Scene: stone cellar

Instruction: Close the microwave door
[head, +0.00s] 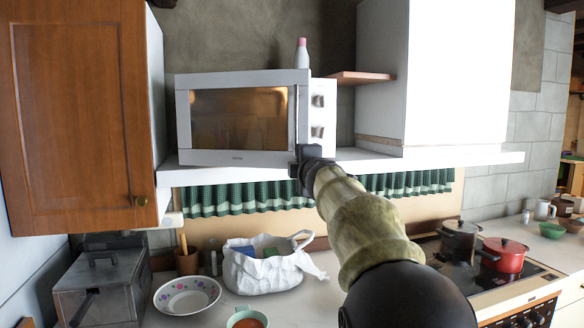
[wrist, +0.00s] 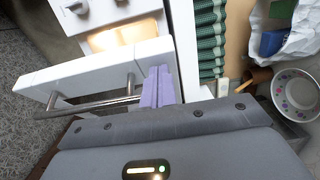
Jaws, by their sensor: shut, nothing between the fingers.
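The white microwave (head: 322,120) stands on a white shelf, with its knobs at the right side. Its door (head: 240,115) has a dark amber window and a vertical handle near its right edge. In the wrist view the door (wrist: 95,70) stands partly open, with the lit interior visible beyond it and the metal bar handle (wrist: 90,105) on its outer face. My gripper (head: 308,158) is at the lower right corner of the door. In the wrist view its fingers (wrist: 158,86) are shut and empty, close beside the door's lower edge; I cannot tell whether they touch it.
A brown cabinet door (head: 80,110) is at the left. A white cabinet (head: 445,75) is to the right, and a bottle (head: 302,54) stands on top of the microwave. Below are a white bag (head: 265,270), a bowl (head: 187,296) and pots on the stove (head: 500,280).

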